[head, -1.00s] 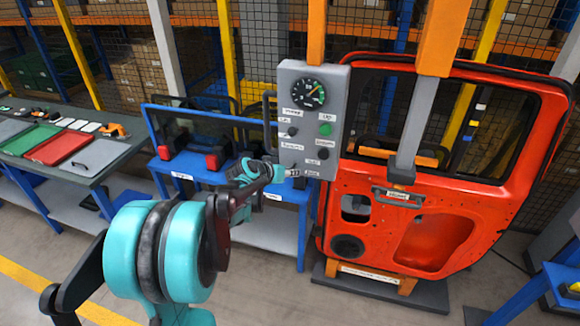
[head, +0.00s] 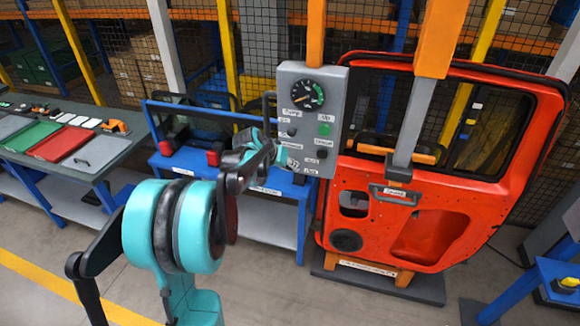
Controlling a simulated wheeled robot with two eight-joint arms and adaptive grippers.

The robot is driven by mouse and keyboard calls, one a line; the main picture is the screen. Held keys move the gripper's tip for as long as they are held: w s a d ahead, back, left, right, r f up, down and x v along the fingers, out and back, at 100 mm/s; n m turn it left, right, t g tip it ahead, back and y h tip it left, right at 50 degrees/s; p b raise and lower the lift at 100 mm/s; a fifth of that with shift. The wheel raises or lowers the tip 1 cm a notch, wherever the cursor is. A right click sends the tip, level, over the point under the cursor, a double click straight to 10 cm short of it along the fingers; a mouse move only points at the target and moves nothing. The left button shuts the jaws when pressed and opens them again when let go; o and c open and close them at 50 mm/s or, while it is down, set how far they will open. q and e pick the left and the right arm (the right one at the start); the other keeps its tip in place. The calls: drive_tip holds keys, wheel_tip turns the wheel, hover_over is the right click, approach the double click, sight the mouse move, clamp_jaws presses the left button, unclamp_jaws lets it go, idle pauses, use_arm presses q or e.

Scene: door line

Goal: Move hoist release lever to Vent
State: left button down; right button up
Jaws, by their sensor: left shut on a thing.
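The grey control panel (head: 316,78) stands upright in the middle, with a round gauge (head: 307,96), a green button (head: 324,130), dark knobs and small white labels. My left gripper (head: 284,158) is at the panel's lower left edge. It is shut on the hoist release lever, which is mostly hidden behind the fingers and wrist. The lever's exact position and the label beside it are too small to read. The gauge needle points to the lower left. My right gripper is out of view.
A red door (head: 440,215) hangs by the grey hoist arm (head: 415,125) right of the panel, above a dark base. A blue rack (head: 190,165) stands behind my left arm. A workbench (head: 110,160) with trays is at the left.

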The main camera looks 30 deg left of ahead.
use_arm(q)
drive_tip(key=c, duration=1.3)
unclamp_jaws()
drive_tip(key=shift+c, duration=0.2)
drive_tip(key=v, duration=1.2)
drive_tip(key=s+d+f+m+b, duration=0.1)
drive_tip(key=s+d+f+b, duration=0.7)
drive_tip(key=d+f, duration=0.45)
drive_tip(key=s+d+f+m+y+b, duration=0.1)
drive_tip(key=s+d+f+b, duration=0.7)
drive_tip(key=s+d+f, duration=0.2)
wheel_tip(320, 180, down, 4)
drive_tip(key=s, duration=0.2)
drive_tip(key=shift+s+m+g+b, duration=0.35)
drive_tip(key=shift+s+m+g, duration=0.05)
